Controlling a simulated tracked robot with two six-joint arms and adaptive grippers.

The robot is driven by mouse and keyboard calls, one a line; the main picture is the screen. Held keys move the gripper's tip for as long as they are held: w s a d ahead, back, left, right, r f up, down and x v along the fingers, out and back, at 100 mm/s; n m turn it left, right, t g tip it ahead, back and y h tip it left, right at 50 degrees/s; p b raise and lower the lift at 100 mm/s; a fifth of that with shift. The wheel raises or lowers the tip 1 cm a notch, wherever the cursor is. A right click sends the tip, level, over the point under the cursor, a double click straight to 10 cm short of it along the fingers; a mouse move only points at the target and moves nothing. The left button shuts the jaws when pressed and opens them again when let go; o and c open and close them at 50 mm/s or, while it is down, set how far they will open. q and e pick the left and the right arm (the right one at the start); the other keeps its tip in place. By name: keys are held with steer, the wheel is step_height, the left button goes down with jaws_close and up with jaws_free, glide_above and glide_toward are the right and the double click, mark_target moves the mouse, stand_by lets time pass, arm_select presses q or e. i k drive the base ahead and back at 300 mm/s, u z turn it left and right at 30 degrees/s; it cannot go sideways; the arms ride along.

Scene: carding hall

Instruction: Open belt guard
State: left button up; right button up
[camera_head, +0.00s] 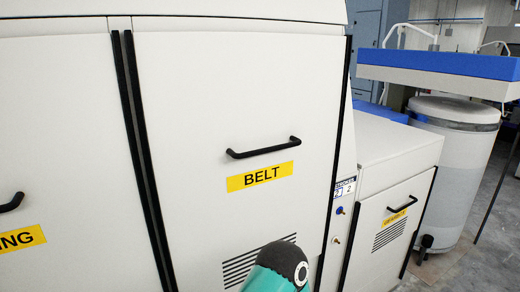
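The belt guard (225,110) is a large off-white panel in the middle of the head view. It looks shut, flush with the machine between black edge strips. A black bar handle (264,148) sits on it, right of its middle, slightly tilted. Just below is a yellow label (260,176) reading BELT. Dark vent slots show at the panel's lower right, partly hidden behind a teal and dark grey link of my arm. Neither gripper is in view, and nothing visible touches the handle.
At left is another panel (60,130) with a black handle and a yellow label ending in "NG". At right stand a lower cabinet (395,225) with its own handle, a grey cylindrical can (458,165) and a blue-topped table (440,64). Floor shows at the lower right.

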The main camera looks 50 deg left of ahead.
mark_target(242, 128)
steer(key=z, duration=1.85)
steer(key=i, duration=0.1)
steer(key=u, duration=3.3)
steer(key=k, duration=0.55)
steer(key=u, duration=0.2)
steer(key=i, duration=0.55)
steer(key=z, duration=0.15)
